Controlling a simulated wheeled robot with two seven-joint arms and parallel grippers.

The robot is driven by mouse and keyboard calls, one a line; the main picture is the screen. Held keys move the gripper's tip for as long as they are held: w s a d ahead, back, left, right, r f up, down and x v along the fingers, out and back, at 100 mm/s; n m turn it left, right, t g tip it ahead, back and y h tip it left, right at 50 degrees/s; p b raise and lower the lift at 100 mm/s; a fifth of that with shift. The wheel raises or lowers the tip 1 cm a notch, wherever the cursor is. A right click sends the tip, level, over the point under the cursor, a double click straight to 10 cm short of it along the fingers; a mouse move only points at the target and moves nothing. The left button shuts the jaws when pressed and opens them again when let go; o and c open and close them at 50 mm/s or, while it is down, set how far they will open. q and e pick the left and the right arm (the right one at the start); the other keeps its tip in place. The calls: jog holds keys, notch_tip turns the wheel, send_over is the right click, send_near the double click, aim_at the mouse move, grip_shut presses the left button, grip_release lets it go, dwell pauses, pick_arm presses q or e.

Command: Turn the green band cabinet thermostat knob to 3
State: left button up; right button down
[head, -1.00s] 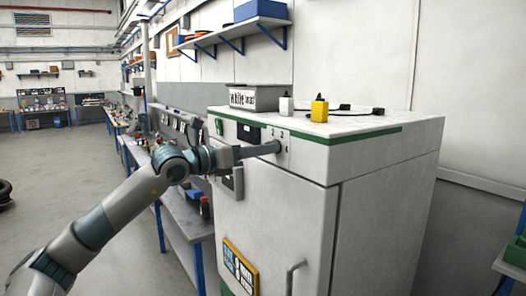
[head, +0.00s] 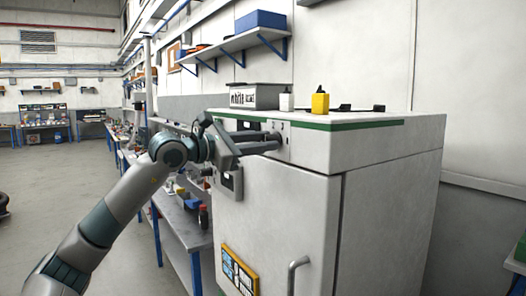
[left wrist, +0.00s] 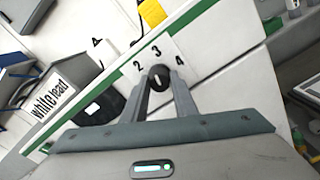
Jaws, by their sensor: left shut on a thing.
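The white cabinet (head: 275,210) has a green band (head: 345,125) along its top edge. In the left wrist view, the round dark thermostat knob (left wrist: 159,71) sits on the cabinet's front panel, with the numerals 2, 3 and 4 beside it. A short pale mark on the knob points roughly toward the 3; its exact alignment is hard to tell. My left gripper (left wrist: 159,82) is shut on the knob, one finger on each side. In the head view, my left gripper (head: 277,141) reaches the panel from the left and hides the knob. My right gripper is not in view.
A yellow block-like item (head: 320,103), a white one (head: 286,102) and a grey labelled box (head: 255,95) stand on the cabinet top. A blue-legged workbench (head: 185,225) is left of the cabinet. A wall shelf (head: 235,42) hangs above.

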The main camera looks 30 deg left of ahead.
pick_arm(q)
jog(key=shift+m+b, duration=0.65)
jog(key=shift+m, duration=0.95)
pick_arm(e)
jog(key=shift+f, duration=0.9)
pick_arm(q)
jog(key=o, duration=1)
jog(key=shift+o, duration=0.2)
jog(key=b+v, duration=0.9)
jog(key=v, duration=0.8)
jog(key=shift+s+b, duration=0.2)
jog(key=shift+b, duration=0.15)
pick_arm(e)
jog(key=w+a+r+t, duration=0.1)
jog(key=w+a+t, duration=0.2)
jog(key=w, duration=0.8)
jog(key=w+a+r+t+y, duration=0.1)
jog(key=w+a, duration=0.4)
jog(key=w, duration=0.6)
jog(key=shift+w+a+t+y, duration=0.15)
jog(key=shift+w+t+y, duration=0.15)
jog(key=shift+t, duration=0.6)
